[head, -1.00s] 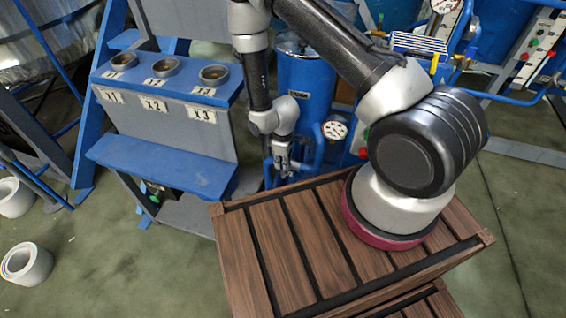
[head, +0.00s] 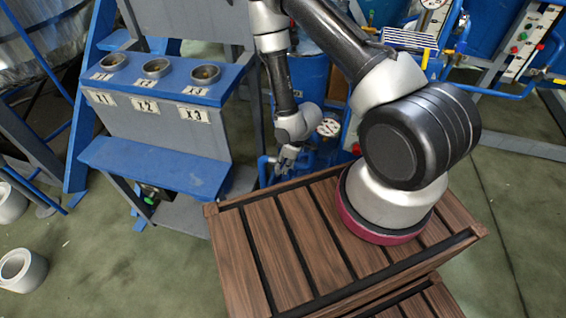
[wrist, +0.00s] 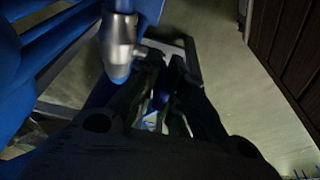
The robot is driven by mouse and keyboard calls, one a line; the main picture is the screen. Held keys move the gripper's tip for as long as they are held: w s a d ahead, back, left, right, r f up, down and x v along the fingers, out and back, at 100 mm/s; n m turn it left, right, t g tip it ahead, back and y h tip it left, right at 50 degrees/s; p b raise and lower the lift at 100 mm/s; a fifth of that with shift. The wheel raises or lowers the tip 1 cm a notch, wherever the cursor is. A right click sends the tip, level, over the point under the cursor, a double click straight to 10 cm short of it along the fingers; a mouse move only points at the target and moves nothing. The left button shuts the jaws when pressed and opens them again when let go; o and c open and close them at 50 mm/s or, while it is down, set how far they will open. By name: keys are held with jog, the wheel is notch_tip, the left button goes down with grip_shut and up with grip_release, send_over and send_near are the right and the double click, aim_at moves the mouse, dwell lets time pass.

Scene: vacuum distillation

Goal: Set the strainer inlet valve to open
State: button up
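My gripper (head: 286,170) hangs low beside blue pipework (head: 265,170), in front of a blue vessel (head: 304,78). In the wrist view its dark fingers (wrist: 166,68) point at the pipework and their tips are close together. A dark blue part shows between them, but I cannot tell whether they grip it. A silver fitting (wrist: 118,45) on a blue pipe stands just left of the fingertips. No label or handle of the strainer inlet valve can be made out, so I cannot tell its position.
A round gauge (head: 328,127) sits right of my gripper. A blue-grey bench (head: 165,125) with three cups marked X1, X2 and X3 stands to the left. Wooden slats (head: 290,235) lie under my arm's base. Open floor (head: 110,265) shows at lower left.

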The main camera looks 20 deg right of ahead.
jog(key=o, duration=0.4)
jog(key=shift+c, duration=0.2)
jog(key=v, duration=1.2)
